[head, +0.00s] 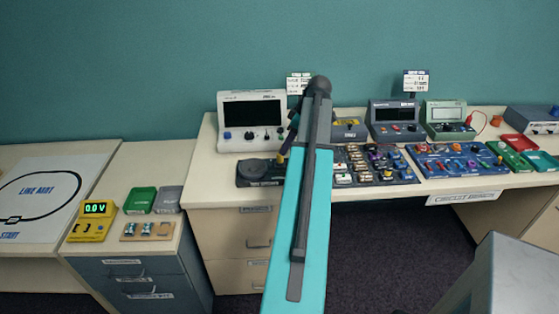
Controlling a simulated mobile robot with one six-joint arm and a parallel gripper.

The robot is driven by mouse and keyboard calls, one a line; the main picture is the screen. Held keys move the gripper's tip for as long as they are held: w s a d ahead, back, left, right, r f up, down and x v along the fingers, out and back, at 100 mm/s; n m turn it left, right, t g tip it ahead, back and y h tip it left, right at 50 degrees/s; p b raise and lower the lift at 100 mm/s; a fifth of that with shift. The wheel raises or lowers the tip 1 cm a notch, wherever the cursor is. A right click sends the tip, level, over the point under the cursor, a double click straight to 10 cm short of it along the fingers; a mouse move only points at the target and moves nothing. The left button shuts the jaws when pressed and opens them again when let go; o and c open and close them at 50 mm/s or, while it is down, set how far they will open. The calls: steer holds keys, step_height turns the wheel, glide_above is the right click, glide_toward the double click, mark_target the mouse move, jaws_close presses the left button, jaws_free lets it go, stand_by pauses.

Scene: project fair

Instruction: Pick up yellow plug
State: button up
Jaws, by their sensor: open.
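Other small yellow parts sit among the components on the dark blue board (377,180), too small to tell apart. My gripper (286,147) is mostly hidden behind my arm; only a dark part of it shows at the arm's left, above the desk. It is open, and I see nothing held. Its exact distance to the yellow piece cannot be told.
A blue circuit board (455,174), meters (395,120) and trays (518,142) crowd the right. A yellow meter (91,222) stands on the lower left cabinet.

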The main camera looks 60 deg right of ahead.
mark_target(280, 158)
steer(key=shift+f, duration=0.25)
steer(key=shift+p+x, duration=0.85)
steer(key=shift+x, duration=0.3)
steer(key=shift+p+x, duration=0.35)
steer(key=shift+x, duration=1)
steer(key=shift+a+r, duration=0.1)
steer(key=shift+a, duration=0.05)
jaws_close()
